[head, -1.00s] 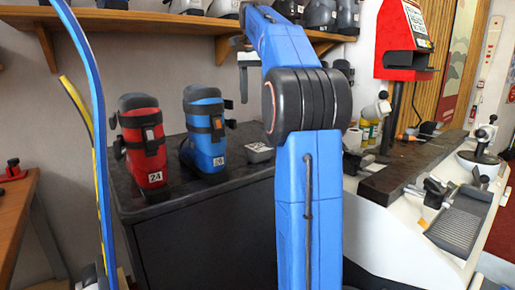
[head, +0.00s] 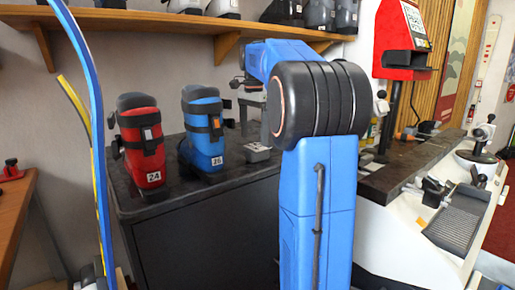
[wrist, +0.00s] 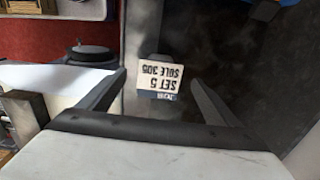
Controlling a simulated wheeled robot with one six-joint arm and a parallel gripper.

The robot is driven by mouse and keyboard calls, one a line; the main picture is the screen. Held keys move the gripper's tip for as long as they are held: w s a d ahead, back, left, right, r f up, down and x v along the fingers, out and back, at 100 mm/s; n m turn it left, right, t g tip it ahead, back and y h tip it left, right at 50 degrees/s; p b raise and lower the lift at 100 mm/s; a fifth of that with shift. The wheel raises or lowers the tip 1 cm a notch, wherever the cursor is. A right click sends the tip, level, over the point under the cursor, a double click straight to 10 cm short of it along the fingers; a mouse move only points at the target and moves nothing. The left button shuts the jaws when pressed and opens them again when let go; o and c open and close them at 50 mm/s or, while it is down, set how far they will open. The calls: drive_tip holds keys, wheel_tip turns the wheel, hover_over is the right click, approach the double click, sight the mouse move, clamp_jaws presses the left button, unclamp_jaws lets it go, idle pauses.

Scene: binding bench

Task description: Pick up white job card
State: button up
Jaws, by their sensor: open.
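The white job card (wrist: 158,77), with a blue band and black print reading SET 5 SOLE 305, appears upside down in the wrist view. It lies on or against a small grey block on a dark surface; I cannot tell which. My gripper (wrist: 159,85) is open, with one finger to each side of the card in the picture and nothing held. How far the fingertips are from the card is unclear. In the head view my gripper (head: 250,105) hangs above a small grey block (head: 257,153) on the dark cabinet top; the card's face is not readable there.
A red boot (head: 142,143) and a blue boot (head: 203,135) stand on the cabinet (head: 215,200), left of my gripper. A wooden shelf (head: 160,22) with boots runs above. A workbench (head: 400,165) with clamps is to the right. Skis (head: 92,130) stand at left.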

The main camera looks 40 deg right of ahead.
sight(257, 146)
drive_tip(key=shift+f, duration=1.2)
drive_tip(key=shift+f, duration=0.25)
drive_tip(key=c, duration=1.1)
